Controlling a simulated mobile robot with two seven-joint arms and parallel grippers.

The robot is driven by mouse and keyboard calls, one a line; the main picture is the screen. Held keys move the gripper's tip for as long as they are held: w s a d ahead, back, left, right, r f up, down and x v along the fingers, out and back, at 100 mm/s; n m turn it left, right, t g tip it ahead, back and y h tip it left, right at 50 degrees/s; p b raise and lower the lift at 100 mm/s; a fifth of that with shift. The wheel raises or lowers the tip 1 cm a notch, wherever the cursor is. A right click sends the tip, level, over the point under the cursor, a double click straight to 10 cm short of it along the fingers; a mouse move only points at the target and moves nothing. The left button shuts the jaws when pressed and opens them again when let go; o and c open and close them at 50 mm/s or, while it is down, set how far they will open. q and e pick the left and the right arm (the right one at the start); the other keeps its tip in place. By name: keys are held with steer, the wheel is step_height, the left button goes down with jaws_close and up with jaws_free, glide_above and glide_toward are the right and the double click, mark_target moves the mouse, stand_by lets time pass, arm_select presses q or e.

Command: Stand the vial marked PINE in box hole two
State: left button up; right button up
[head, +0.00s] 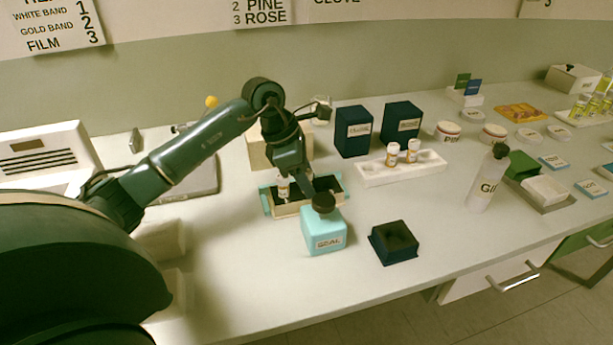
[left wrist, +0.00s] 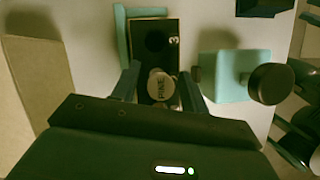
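The vial marked PINE (left wrist: 160,86) shows its round pale cap in the left wrist view. It also shows in the head view (head: 283,187), upright at the box with its lower part hidden. The box (head: 265,203) has teal ends and a dark top, also seen in the left wrist view (left wrist: 124,38). An empty hole marked 3 lies just beyond the vial. The number by the vial is hidden. My left gripper (head: 292,182) is over the box, its fingers (left wrist: 160,78) on either side of the vial with small gaps.
A teal SEAL bottle (head: 324,233) with a black cap stands close in front of the box. A dark square holder (head: 393,243) is to its right. A white rack (head: 374,176) with two vials stands behind.

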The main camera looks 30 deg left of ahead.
arm_select(q)
steer(key=shift+r, duration=0.25)
steer(key=v, duration=1.2)
steer(key=shift+f, duration=0.15)
